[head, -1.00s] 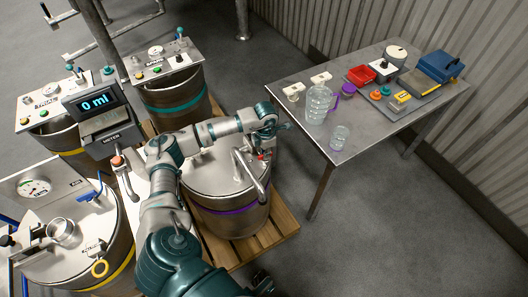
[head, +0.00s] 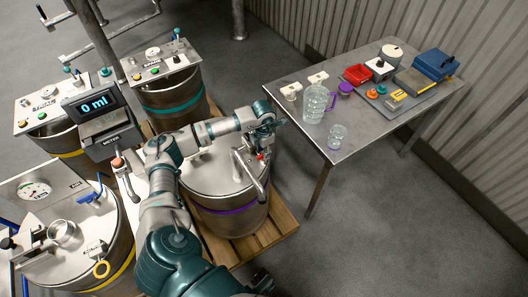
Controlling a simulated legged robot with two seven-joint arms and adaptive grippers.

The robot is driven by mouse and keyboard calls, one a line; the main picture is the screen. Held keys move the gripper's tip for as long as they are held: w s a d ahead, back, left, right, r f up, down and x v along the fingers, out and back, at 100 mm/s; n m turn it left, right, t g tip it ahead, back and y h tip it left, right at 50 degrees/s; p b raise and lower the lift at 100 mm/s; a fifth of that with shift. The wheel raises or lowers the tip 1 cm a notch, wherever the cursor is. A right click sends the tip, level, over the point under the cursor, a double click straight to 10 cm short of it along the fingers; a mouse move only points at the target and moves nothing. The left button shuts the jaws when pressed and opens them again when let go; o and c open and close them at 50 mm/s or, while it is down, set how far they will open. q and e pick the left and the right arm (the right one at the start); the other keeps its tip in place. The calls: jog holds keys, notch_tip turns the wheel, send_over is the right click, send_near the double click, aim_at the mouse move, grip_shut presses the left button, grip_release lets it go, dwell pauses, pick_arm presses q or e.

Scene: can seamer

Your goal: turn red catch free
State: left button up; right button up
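The red catch (head: 261,156) is a small red piece at the right side of the lid of the purple-banded drum (head: 232,209), beside a bent metal pipe handle (head: 250,176). My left gripper (head: 264,147) is right above the catch, at the end of my arm reaching over the drum. Its fingers are small and dark here, and the gripper partly hides the catch. I cannot tell whether the fingers touch it or how far they are apart. My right gripper is not clearly in view.
A metal table (head: 350,134) to the right holds a clear jug (head: 314,104), a small glass (head: 337,136), a red tray (head: 356,74) and a blue box (head: 437,66). A meter (head: 95,106) reading 0 ml and other drums stand left. The drum sits on a wooden pallet (head: 276,232).

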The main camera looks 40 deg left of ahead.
pick_arm(q)
jog(key=shift+f, duration=0.15)
notch_tip(320, 180, up, 12)
dwell(0.5)
jog(key=shift+s+f, duration=0.1)
jog(key=shift+f, duration=0.05)
dwell(0.3)
